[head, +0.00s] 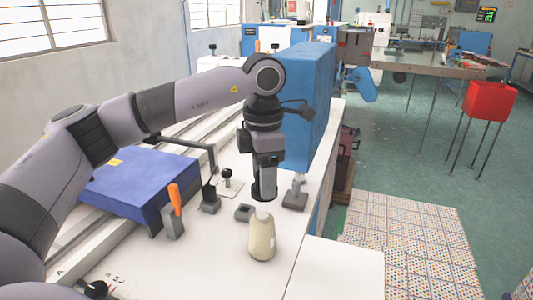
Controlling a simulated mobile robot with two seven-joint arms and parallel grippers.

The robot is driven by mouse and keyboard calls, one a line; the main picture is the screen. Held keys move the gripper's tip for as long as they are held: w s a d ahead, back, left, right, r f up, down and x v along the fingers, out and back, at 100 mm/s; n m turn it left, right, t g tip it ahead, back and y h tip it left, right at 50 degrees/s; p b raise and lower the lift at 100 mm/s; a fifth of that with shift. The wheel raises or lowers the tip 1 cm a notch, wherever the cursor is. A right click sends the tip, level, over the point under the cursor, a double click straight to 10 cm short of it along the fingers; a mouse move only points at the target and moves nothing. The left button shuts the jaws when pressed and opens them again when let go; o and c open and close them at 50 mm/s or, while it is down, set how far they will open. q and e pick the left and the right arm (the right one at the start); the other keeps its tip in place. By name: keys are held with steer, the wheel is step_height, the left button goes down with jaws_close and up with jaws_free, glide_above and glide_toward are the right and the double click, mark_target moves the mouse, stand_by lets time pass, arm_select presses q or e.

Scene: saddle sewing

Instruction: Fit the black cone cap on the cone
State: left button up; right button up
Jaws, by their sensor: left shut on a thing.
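A cream-coloured cone (262,240) stands upright on the white worktop, with a pale narrow tip. My left gripper (264,188) points down directly above the cone. It is shut on a small dark thing, which looks like the black cone cap (263,198), mostly hidden by the fingers. The dark thing is at or just above the cone's tip; I cannot tell whether they touch. My right gripper is not in view.
Left of the cone are a small grey block (244,212), an orange-handled tool in a holder (174,212) and a blue box (135,185). A grey stand (295,198) is close behind on the right. A large blue block (308,95) rises behind. The front worktop is clear.

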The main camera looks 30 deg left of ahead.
arm_select(q)
steer(key=shift+w+a+p, duration=0.2)
steer(key=shift+a+p, duration=0.1)
steer(key=shift+w+a+f, duration=0.2)
steer(key=shift+a+f, duration=0.05)
steer(key=shift+f, duration=0.1)
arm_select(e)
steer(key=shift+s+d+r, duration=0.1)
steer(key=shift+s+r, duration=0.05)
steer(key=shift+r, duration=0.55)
arm_select(q)
steer(key=b, duration=0.3)
glide_above(262, 215)
steer(key=shift+f, duration=2.55)
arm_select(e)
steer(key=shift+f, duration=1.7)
arm_select(q)
steer(key=shift+f+b, duration=0.7)
steer(key=shift+f, duration=0.25)
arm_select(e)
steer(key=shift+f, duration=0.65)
arm_select(q)
steer(key=o, duration=1.1)
steer(key=shift+r, duration=0.1)
